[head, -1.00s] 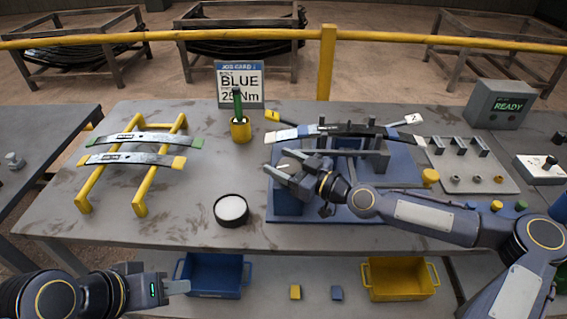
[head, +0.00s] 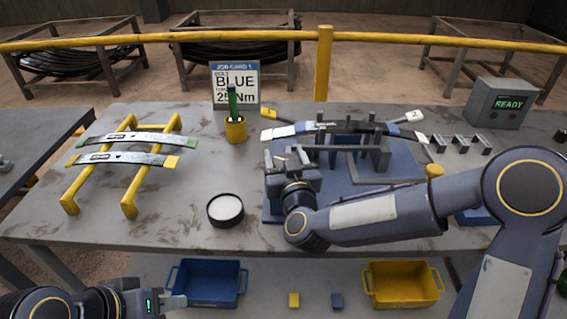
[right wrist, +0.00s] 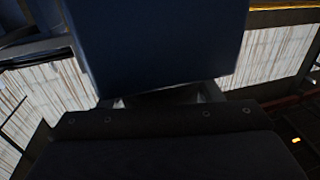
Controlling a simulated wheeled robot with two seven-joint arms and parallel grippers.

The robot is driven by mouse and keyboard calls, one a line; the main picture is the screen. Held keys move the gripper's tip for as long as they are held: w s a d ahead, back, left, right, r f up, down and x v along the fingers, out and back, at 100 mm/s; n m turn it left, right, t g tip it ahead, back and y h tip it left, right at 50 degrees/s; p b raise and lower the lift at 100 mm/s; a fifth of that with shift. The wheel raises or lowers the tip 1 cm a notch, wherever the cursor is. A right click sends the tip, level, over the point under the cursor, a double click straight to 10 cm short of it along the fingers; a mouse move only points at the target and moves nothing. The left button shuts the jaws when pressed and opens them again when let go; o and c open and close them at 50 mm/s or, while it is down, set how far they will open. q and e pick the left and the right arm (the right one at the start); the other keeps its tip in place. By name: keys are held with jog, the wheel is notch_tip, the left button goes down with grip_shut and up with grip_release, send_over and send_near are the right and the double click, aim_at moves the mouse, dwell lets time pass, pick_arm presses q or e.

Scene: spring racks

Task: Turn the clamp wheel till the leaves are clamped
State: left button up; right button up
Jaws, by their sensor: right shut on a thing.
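The blue clamp fixture (head: 400,170) stands on the right half of the bench, with grey uprights. Curved spring leaves (head: 345,127) lie stacked across it, with pale and blue bands near the ends. My right gripper (head: 285,160) is at the fixture's left front corner, shut, apparently on the clamp wheel, which the gripper and wrist hide. In the right wrist view a dark blue block (right wrist: 155,45) fills the upper middle; the grip itself cannot be made out. My left gripper (head: 175,301) is low at the left, away from the fixture; its jaw opening is unclear.
A yellow rack (head: 130,203) with two leaves stands left. Blue (head: 208,283) and yellow (head: 402,286) bins sit below. A box (head: 497,103) reads READY.

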jog(key=shift+d+m+h+b, duration=0.1)
jog(key=shift+m+h+b, duration=0.2)
jog(key=shift+m+h, duration=0.6)
jog(key=shift+h, duration=0.5)
jog(key=o, duration=1)
jog(key=shift+c, duration=0.2)
jog(key=s, duration=0.7)
jog(key=shift+s+d+b, duration=0.3)
jog(key=shift+s+b, duration=0.1)
jog(key=shift+b, duration=0.05)
